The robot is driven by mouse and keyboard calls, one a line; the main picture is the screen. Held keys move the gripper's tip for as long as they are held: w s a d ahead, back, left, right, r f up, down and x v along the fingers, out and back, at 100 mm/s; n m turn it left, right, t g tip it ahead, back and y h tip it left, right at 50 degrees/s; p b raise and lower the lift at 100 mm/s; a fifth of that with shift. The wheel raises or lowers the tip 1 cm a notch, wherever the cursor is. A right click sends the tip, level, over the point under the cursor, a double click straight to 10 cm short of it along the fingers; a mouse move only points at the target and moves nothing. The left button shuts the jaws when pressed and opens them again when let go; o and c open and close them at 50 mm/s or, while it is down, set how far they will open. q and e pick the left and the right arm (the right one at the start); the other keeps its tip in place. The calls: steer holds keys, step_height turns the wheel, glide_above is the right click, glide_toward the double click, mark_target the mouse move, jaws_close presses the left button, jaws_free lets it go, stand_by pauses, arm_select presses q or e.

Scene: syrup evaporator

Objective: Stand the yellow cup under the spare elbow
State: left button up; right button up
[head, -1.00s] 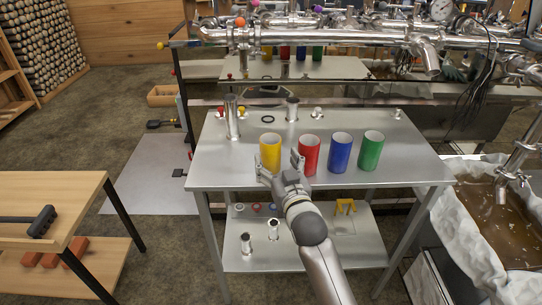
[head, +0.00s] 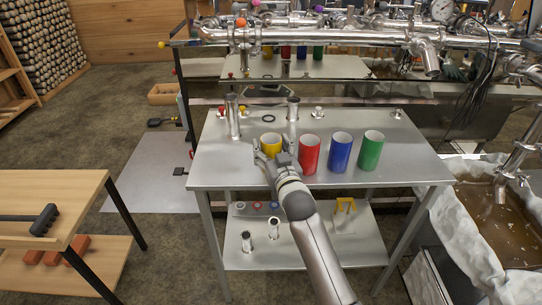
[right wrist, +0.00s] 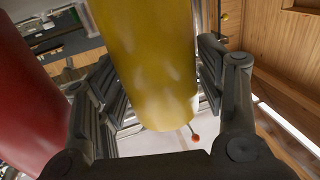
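The yellow cup (head: 270,139) stands upright on the steel table (head: 225,173), left of the red cup. My right gripper (head: 272,150) is around it from the front, one finger on each side. In the right wrist view the yellow cup (right wrist: 150,60) fills the space between the spread fingers (right wrist: 165,95); firm contact is not visible. A steel elbow (head: 427,55) bends down at the right end of the pipe behind the table. I cannot tell whether it is the spare one. My left gripper is not in view.
Red (head: 310,155), blue (head: 340,152) and green (head: 371,150) cups stand in a row to the right. Upright steel tubes (head: 233,117) (head: 292,110) stand behind the yellow cup. A pan of brown liquid (head: 510,225) is at far right. The table's front strip is clear.

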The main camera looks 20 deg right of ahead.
steer(key=c, duration=0.7)
steer(key=shift+c, duration=0.3)
steer(key=shift+r, duration=0.5)
step_height(320, 180, up, 2)
steer(key=shift+r, duration=0.25)
steer(key=s+a+r, duration=0.3)
steer(key=s+r, duration=0.6)
steer(key=s, duration=0.5)
steer(key=s+d+f, duration=0.2)
steer(key=s+f, duration=1.1)
steer(key=s, duration=0.3)
steer(key=shift+f+p, duration=0.15)
steer(key=shift+p, duration=0.2)
steer(key=shift+s+f, duration=0.15)
steer(key=shift+s, duration=0.5)
